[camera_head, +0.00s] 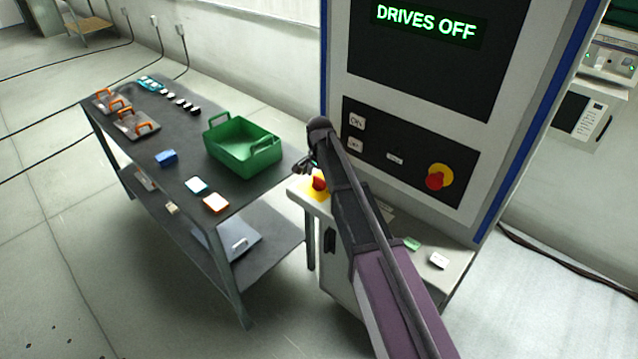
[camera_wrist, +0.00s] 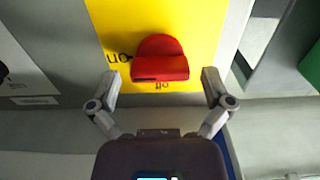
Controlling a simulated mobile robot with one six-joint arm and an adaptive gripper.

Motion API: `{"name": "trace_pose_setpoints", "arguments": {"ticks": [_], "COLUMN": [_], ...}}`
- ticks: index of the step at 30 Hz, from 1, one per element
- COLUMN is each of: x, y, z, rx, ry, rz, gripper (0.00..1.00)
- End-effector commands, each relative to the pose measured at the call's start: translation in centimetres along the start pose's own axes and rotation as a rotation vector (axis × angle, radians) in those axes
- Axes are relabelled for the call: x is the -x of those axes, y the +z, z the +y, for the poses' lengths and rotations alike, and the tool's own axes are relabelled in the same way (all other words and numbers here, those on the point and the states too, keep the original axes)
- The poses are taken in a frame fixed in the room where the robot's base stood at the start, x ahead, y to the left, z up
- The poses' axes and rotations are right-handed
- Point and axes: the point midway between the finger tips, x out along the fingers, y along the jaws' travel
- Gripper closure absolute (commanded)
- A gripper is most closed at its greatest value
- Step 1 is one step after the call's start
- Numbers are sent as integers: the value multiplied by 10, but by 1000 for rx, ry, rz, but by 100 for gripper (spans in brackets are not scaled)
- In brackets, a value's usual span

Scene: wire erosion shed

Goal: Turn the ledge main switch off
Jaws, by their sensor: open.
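The ledge main switch is a red knob (camera_wrist: 160,60) on a yellow plate (camera_wrist: 205,22). In the wrist view an upside-down "ON" label lies left of the knob and an upside-down "off" label below it. The knob's bar seems to lie left to right; its exact setting is hard to tell. In the head view the switch (camera_head: 319,183) sits on the ledge beside the cabinet, partly hidden by my arm. My gripper (camera_wrist: 160,77) is open, one fingertip on each side of the knob, apparently not touching it. It also shows, small and dark, in the head view (camera_head: 304,166).
The cabinet screen (camera_head: 426,22) reads "DRIVES OFF". Another red knob on yellow (camera_head: 437,179) is on the cabinet panel. A dark bench (camera_head: 262,187) on the left carries a green crate (camera_head: 243,165) and small items.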

Motion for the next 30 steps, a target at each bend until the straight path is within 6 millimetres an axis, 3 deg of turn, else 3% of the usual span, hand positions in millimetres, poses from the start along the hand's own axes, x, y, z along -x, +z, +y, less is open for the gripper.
{"name": "trace_pose_setpoints", "arguments": {"ticks": [13, 14, 21, 30], "x": [-3, -3, -3, -4], "y": [1, 1, 1, 1], "z": [-1, -1, -1, -1], "rx": [2, 2, 1, 11], "ry": [0, 0, 0, 0], "rz": [0, 0, 0, 0], "gripper": [0, 3, 74, 74]}}
